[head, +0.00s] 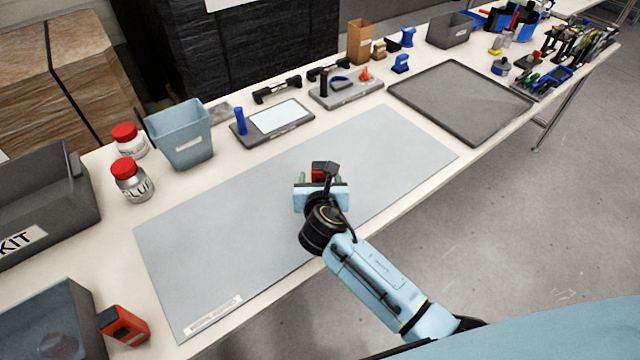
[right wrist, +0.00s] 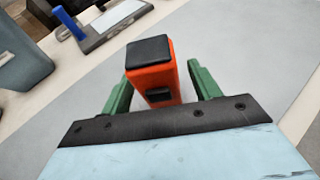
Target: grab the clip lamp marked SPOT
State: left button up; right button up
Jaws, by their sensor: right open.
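An orange-red block-shaped thing with a black top (head: 320,168), likely a clip lamp, stands on the grey mat. It also shows in the right wrist view (right wrist: 156,73), between the green fingers of my right gripper (right wrist: 163,80). The fingers are open on either side of it, with a visible gap on the right; contact on the left is unclear. In the head view my right gripper (head: 316,177) is over the middle of the mat. A similar orange-red thing (head: 124,325) lies at the lower left. I read no SPOT mark on either. My left gripper is out of view.
The grey mat (head: 230,220) is otherwise clear. A blue-grey bin (head: 182,138) and two red-lidded jars (head: 131,181) stand at its left. A KIT box (head: 50,200) is at far left. A dark tray (head: 460,100) and fixtures line the back and right.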

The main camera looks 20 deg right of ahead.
jog(key=shift+c, duration=0.3)
jog(key=shift+w, duration=0.1)
jog(key=c, duration=1.1)
